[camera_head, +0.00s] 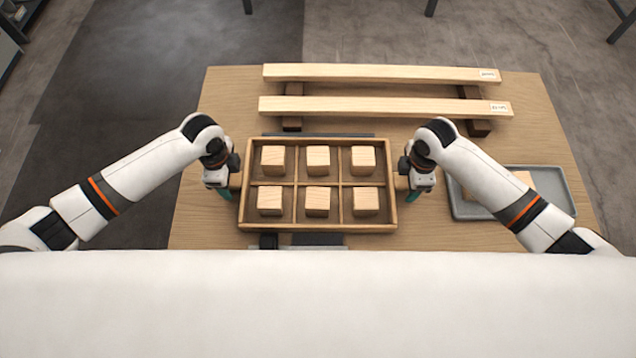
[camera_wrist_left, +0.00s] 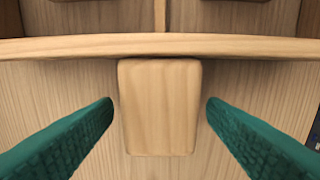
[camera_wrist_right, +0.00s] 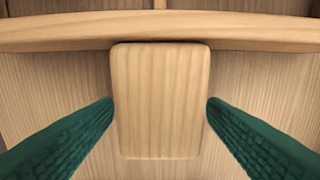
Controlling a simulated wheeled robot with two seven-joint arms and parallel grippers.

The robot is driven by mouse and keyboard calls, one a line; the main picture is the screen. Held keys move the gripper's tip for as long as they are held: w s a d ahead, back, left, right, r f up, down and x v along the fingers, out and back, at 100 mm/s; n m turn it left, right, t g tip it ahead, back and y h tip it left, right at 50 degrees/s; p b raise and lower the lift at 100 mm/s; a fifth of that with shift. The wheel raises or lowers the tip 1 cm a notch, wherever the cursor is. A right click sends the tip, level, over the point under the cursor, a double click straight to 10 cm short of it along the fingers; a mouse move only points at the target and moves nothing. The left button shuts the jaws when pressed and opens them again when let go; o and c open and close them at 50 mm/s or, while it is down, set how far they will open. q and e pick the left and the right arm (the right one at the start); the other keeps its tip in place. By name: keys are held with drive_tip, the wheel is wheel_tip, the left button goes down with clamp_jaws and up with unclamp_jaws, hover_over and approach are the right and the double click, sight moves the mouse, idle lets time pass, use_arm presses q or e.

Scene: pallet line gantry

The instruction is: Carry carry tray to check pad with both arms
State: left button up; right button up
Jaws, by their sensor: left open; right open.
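The carry tray (camera_head: 318,228) is a wooden tray with compartments, each holding a light wooden block. A dark grey pad, perhaps the check pad (camera_head: 320,239), shows partly from under the tray's near and far edges. My left gripper (camera_head: 222,190) is at the tray's left end. In the left wrist view its green fingers stand open on either side of a wooden handle (camera_wrist_left: 159,107), with gaps. My right gripper (camera_head: 413,192) is at the right end. In the right wrist view its open fingers flank the other handle (camera_wrist_right: 160,102), close to its sides.
Two long wooden beams (camera_head: 380,73) (camera_head: 385,105) rest on dark blocks behind the tray. A grey shallow tray (camera_head: 553,180) with a wooden piece stands at the right, partly behind my right arm. The wooden table (camera_head: 205,225) is bare at its left front.

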use_arm(q)
drive_tip(key=c, duration=1.4)
use_arm(e)
drive_tip(key=c, duration=1.4)
use_arm(q)
drive_tip(key=shift+w+r, duration=0.1)
drive_tip(key=shift+r, duration=0.1)
use_arm(e)
drive_tip(key=shift+w+r, duration=0.1)
drive_tip(key=shift+r, duration=0.15)
